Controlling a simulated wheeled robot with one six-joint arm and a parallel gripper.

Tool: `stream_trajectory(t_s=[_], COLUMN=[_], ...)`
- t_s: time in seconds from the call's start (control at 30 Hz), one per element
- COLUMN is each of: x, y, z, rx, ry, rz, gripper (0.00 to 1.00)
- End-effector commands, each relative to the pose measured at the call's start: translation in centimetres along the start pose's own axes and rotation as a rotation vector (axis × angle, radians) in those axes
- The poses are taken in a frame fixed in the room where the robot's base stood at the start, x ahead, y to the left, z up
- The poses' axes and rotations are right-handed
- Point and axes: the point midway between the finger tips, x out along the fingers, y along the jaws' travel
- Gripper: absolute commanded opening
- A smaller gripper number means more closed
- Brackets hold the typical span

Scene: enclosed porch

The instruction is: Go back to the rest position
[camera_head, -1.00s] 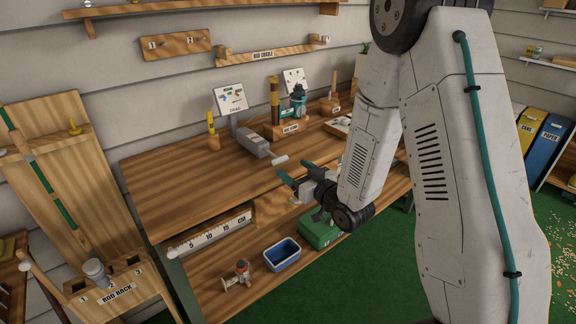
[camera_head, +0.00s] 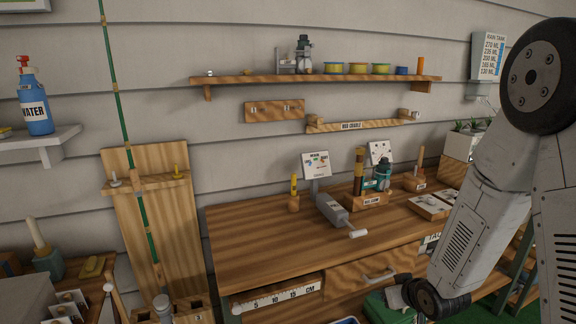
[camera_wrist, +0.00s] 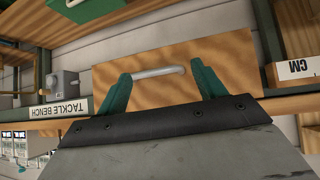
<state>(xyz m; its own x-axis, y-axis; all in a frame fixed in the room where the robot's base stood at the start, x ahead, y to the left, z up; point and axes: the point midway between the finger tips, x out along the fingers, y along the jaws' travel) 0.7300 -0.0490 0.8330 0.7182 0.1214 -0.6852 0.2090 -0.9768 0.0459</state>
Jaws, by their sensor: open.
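My gripper shows in the wrist view (camera_wrist: 160,92) with its two teal fingers apart and nothing between them that it holds. Beyond the fingers is a wooden drawer front (camera_wrist: 190,60) with a metal bar handle (camera_wrist: 158,72); the handle appears between the fingertips, and I cannot tell the gap to it. My arm hangs at the right of the head view, with the wrist low beside the bench front; the fingers are hidden there.
The wooden workbench (camera_head: 270,240) carries a grey device with a crank (camera_head: 333,210) and a reel stand (camera_head: 366,201). A rod rack board (camera_head: 150,215) with a green rod stands left. A wall shelf (camera_head: 320,79) holds several tins. A green box (camera_head: 385,308) sits below the drawer.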

Motion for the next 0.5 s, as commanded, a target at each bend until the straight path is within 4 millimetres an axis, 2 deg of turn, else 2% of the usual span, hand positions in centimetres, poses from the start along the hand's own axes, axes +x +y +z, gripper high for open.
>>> stream_trajectory(t_s=[0.17,0.27,0.5], x=[-5.2,-9.3,-21.4], y=[1.1,1.2,-1.0], z=[1.9,2.5,2.9], rx=[0.032,0.065,0.16], ry=[-0.304,-0.459,-0.755], rz=[0.077,0.108,0.123], gripper=[0.69,0.69,0.69])
